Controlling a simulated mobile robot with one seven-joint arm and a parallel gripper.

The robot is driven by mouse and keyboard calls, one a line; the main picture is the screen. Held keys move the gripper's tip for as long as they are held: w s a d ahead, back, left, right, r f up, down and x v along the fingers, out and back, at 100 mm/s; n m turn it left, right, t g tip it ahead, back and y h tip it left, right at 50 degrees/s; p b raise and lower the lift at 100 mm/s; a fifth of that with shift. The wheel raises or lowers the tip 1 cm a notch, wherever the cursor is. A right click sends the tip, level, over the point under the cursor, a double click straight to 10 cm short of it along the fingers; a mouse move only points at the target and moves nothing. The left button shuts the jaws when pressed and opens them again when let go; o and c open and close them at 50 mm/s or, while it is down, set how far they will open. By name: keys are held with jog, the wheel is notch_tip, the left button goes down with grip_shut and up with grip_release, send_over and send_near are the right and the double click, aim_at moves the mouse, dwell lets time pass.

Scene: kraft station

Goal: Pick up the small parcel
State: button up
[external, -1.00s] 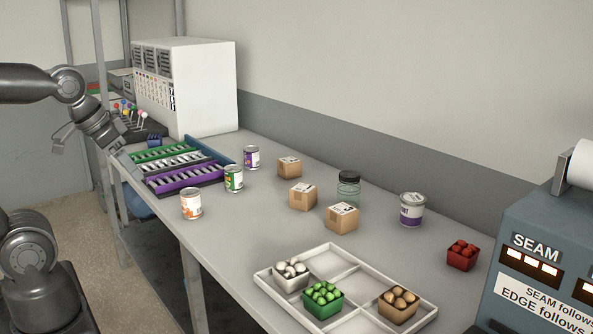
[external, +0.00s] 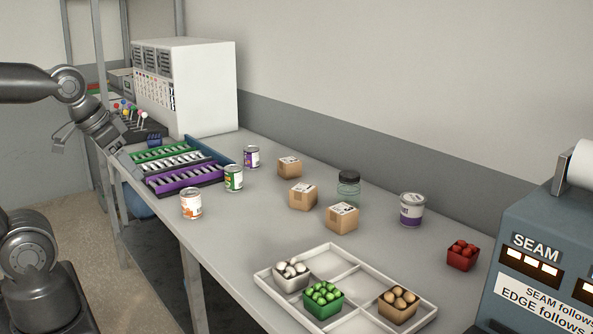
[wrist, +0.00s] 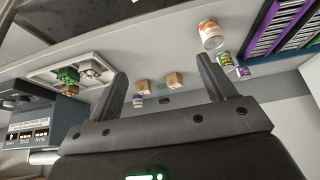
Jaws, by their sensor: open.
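Three brown cardboard parcels with white labels stand on the grey table. The back parcel (external: 289,168) looks smallest, the middle parcel (external: 303,197) is a little nearer, and the front parcel (external: 342,219) looks largest. In the wrist view, two parcels show between the fingers, a left one (wrist: 142,86) and a right one (wrist: 175,80), both well beyond the tips; I cannot tell which is which. My gripper (wrist: 166,77) is open and empty. In the external view my gripper (external: 126,163) is at the table's left edge by the sorting racks, far from the parcels.
Three cans, orange (external: 191,204), green (external: 233,179) and purple (external: 252,157), stand between the racks (external: 185,177) and the parcels.

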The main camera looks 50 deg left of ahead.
jog(key=shift+o, duration=0.4)
jog(key=w+a+r, duration=0.1)
jog(key=w+r, duration=0.2)
jog(key=w, duration=0.4)
jog(key=w+a+r, duration=0.1)
jog(key=w+r, duration=0.2)
jog(key=w, duration=0.5)
jog(key=m+g, duration=0.1)
send_over(289, 160)
jog(key=s, duration=0.3)
jog(key=f, duration=1.1)
jog(key=a+f, duration=0.1)
jog(key=f, duration=0.5)
jog(key=shift+w, duration=0.15)
jog(key=x, duration=1)
jog(key=shift+d+f, duration=0.2)
jog(key=shift+d, duration=0.2)
